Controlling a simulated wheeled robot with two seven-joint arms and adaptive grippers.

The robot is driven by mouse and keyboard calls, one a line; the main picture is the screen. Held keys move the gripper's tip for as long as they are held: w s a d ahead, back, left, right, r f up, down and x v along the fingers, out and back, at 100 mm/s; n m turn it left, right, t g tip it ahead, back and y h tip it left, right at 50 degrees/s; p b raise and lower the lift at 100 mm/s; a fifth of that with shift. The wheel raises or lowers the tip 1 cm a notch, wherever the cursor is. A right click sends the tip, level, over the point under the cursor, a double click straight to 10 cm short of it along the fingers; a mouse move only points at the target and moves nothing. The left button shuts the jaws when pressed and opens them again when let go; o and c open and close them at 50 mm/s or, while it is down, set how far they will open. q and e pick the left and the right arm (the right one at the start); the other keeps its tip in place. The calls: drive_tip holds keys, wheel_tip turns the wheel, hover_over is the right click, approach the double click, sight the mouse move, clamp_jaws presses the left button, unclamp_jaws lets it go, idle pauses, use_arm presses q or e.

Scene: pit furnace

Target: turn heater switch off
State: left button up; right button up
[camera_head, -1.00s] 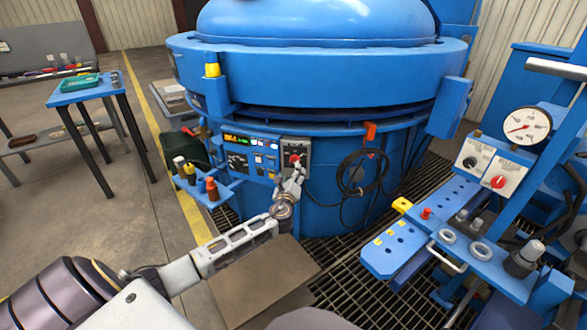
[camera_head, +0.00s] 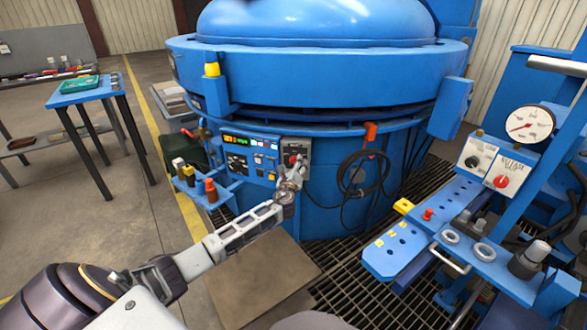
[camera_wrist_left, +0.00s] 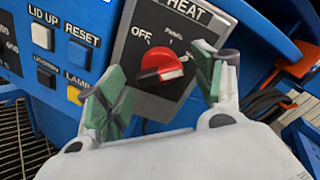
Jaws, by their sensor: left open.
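The heater switch (camera_wrist_left: 165,63) is a red rotary knob with a pale pointer on a grey plate marked HEAT and OFF. In the left wrist view its pale pointer bar points to the right, away from the OFF mark at upper left. In the head view the knob (camera_head: 292,160) shows small on the plate at the furnace front. My left gripper (camera_wrist_left: 158,88) is open, its two green-padded fingers on either side of the knob, with gaps visible. In the head view the left gripper (camera_head: 293,174) is just below and in front of the knob, partly covering the plate.
The control panel (camera_head: 250,158) with displays and buttons sits left of the switch; RESET (camera_wrist_left: 79,54) and LID UP (camera_wrist_left: 42,36) buttons are close to the left finger. A black cable coil (camera_head: 362,174) hangs at right. A blue tool shelf (camera_head: 205,188) juts out at left.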

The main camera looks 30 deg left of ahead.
use_arm(q)
drive_tip(key=c, duration=1)
